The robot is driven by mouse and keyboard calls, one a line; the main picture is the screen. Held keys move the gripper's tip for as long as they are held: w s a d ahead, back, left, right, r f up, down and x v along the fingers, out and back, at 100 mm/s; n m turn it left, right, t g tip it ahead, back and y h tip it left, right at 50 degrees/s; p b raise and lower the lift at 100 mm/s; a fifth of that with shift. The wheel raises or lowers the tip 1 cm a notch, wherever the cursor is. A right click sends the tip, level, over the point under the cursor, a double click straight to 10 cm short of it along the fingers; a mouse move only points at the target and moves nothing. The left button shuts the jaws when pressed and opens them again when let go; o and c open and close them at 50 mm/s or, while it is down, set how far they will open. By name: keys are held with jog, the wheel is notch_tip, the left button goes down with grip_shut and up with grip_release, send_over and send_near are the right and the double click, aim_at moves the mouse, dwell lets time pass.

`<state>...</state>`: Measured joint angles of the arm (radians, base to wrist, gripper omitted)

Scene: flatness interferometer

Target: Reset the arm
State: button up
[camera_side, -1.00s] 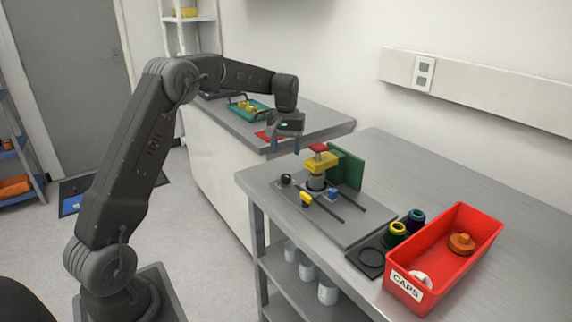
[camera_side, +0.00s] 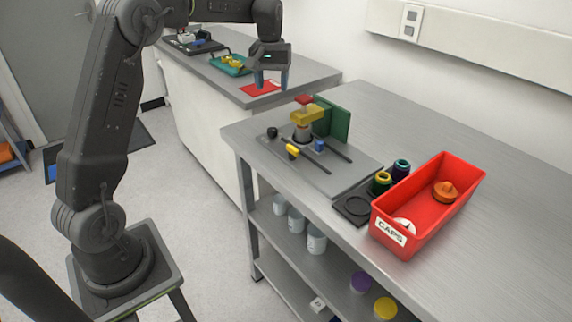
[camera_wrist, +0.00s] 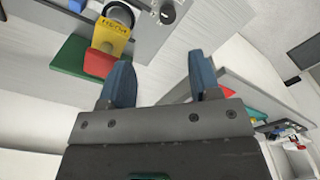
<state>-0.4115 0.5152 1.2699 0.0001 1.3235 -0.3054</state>
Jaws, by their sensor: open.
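My gripper (camera_side: 271,82) hangs from the raised arm, fingers down, in the side view. It is above and left of the clamp fixture. In the wrist view, the two blue fingers of my gripper (camera_wrist: 161,72) are spread apart with nothing between them. The fixture has a yellow clamp arm (camera_side: 308,113) with a red top (camera_side: 304,99), beside a green upright plate (camera_side: 337,122). In the wrist view the yellow clamp arm (camera_wrist: 110,37), red top (camera_wrist: 98,63) and green plate (camera_wrist: 75,62) lie beyond the left finger, apart from it.
A grey base plate (camera_side: 335,180) carries the fixture on the steel bench. A rear counter holds a green tray (camera_side: 222,68) and a red mat (camera_side: 259,89).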

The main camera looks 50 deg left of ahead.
jog(key=s+d+r+m+t, duration=0.35)
jog(key=s+d+r, duration=0.35)
jog(key=s+d, duration=0.55)
jog(key=s+d+f+m+t, duration=0.1)
jog(key=s+d+f+m, duration=0.1)
jog(key=s+d, duration=0.2)
jog(key=s+d+f+m, duration=0.2)
jog(key=s+d+f, duration=0.1)
jog(key=s, duration=0.8)
jog(key=shift+s+d+m+t, duration=0.3)
jog(key=shift+d+m+t, duration=0.05)
jog(key=shift+d, duration=0.25)
